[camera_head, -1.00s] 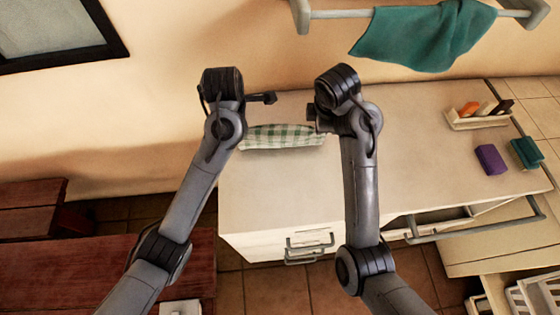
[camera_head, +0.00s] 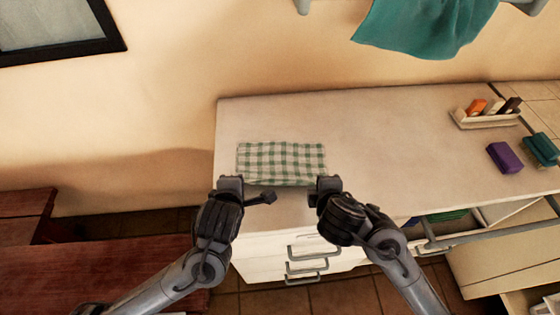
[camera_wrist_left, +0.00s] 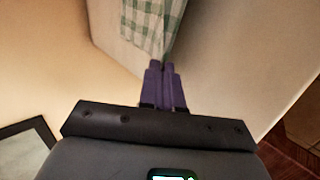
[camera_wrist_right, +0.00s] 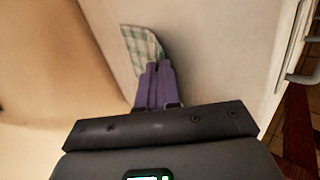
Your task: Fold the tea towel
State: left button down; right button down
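The green-and-white checked tea towel (camera_head: 282,158) lies on the left part of the pale counter, spread as a rectangle. Its near edge sags slightly between my grippers. My left gripper (camera_head: 238,183) is at its near left corner, and my right gripper (camera_head: 321,184) is at its near right corner. In the left wrist view the purple fingers (camera_wrist_left: 161,68) are together on the edge of the cloth (camera_wrist_left: 150,22). In the right wrist view the fingers (camera_wrist_right: 156,68) are together on a corner of the cloth (camera_wrist_right: 140,42). The fingertips are mostly hidden in the head view.
The counter (camera_head: 390,135) is clear right of the towel. A tray (camera_head: 485,118) with several small items, a purple block (camera_head: 504,158) and a teal block (camera_head: 541,150) stand at the right. A teal cloth (camera_head: 425,25) hangs above. Drawers (camera_head: 300,258) are below the front edge.

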pick_arm(q)
jog(key=shift+s+f+t+b, duration=0.3)
jog(key=shift+s+f, duration=0.1)
jog(key=shift+f, duration=0.15)
pick_arm(e)
jog(key=shift+s+d+f+t, duration=0.1)
jog(key=shift+s+f+t, duration=0.2)
jog(key=shift+s+f, duration=0.15)
pick_arm(q)
jog(key=shift+s+f, duration=0.15)
jog(key=shift+s, duration=0.1)
pick_arm(e)
jog(key=shift+s+f, duration=0.15)
jog(key=shift+s, duration=0.05)
pick_arm(q)
jog(key=shift+s+f+t+b, duration=0.25)
jog(key=shift+t+b, duration=0.05)
jog(key=shift+b, duration=0.05)
pick_arm(e)
jog(key=shift+s+f+t, duration=0.3)
pick_arm(q)
jog(key=c, duration=1)
grip_release()
pick_arm(e)
jog(key=c, duration=1)
grip_release()
